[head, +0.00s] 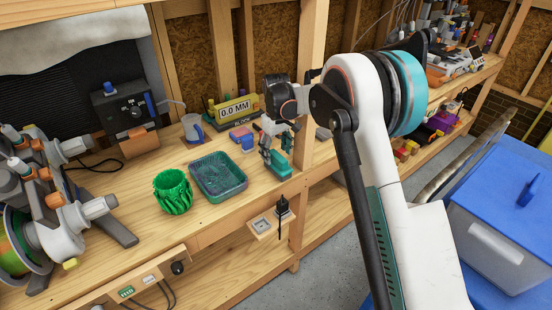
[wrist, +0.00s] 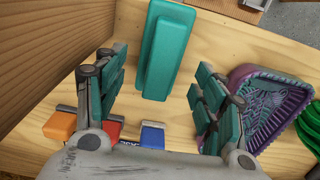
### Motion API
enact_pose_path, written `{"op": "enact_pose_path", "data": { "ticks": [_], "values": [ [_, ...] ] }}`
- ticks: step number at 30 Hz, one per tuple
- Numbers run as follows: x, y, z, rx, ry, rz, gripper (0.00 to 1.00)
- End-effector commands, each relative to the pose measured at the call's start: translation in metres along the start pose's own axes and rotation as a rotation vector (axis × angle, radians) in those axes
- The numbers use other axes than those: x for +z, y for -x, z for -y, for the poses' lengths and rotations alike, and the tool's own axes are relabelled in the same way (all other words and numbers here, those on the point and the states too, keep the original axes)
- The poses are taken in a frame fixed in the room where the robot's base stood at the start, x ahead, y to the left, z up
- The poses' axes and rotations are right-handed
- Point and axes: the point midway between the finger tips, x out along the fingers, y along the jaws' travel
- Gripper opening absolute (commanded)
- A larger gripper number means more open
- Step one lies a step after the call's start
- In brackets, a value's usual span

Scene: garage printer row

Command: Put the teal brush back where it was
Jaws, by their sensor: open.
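A teal brush (wrist: 163,50) lies on the wooden bench in the wrist view, ahead of and between my finger lines; its bristles cannot be made out. In the head view the brush (head: 279,167) sits near the bench's front edge, partly hidden by my gripper. My gripper (head: 276,148) is open above the bench beside the wooden post. In the wrist view its two teal-padded fingers (wrist: 158,92) are wide apart with nothing between the pads. I cannot tell how high the fingertips are above the brush.
A teal-and-purple basket (head: 219,178) stands left of my gripper, with a green ribbed pot (head: 172,191) beyond it. A wooden post (head: 308,85) rises close by. Small blocks, including a blue one (wrist: 152,136), lie behind. A grey mug (head: 193,128) stands farther back.

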Motion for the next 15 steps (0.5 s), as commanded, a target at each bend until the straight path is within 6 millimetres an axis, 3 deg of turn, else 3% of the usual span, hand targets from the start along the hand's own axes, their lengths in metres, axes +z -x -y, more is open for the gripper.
{"op": "enact_pose_path", "data": {
  "ticks": [1, 6, 15],
  "values": [
    [0.0, 0.014, 0.0, 0.0, 0.0, 0.0, 0.64],
    [0.0, 0.042, 0.0, 0.0, 0.0, 0.0, 0.64],
    [0.0, 0.061, 0.0, 0.0, 0.0, 0.0, 0.64]
  ]
}}
